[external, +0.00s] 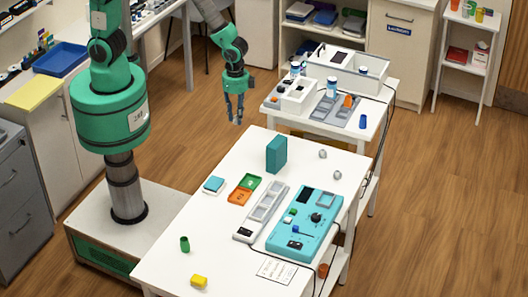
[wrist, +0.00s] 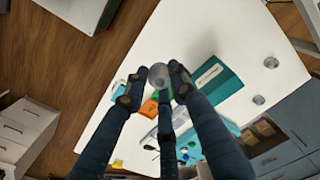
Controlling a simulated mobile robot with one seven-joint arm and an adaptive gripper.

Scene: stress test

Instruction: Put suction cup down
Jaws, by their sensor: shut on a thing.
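My gripper (external: 236,112) hangs in the air off the far left edge of the white table (external: 170,262), with its fingers pointing down. In the wrist view my gripper (wrist: 155,86) is shut on a small grey suction cup (wrist: 159,74), which sits between the fingertips. In the external view the held cup is too small to make out. Two similar grey round pieces, one farther back (external: 322,154) and one nearer (external: 337,174), stand on the right part of the table. They also show in the wrist view (wrist: 271,62).
A teal box (external: 276,154) stands upright near the table's far side. Green and orange trays (external: 245,188), a grey tray (external: 262,211) and a teal panel (external: 305,222) lie in the middle. A second table (external: 350,130) with white bins stands behind. The table's left part is mostly free.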

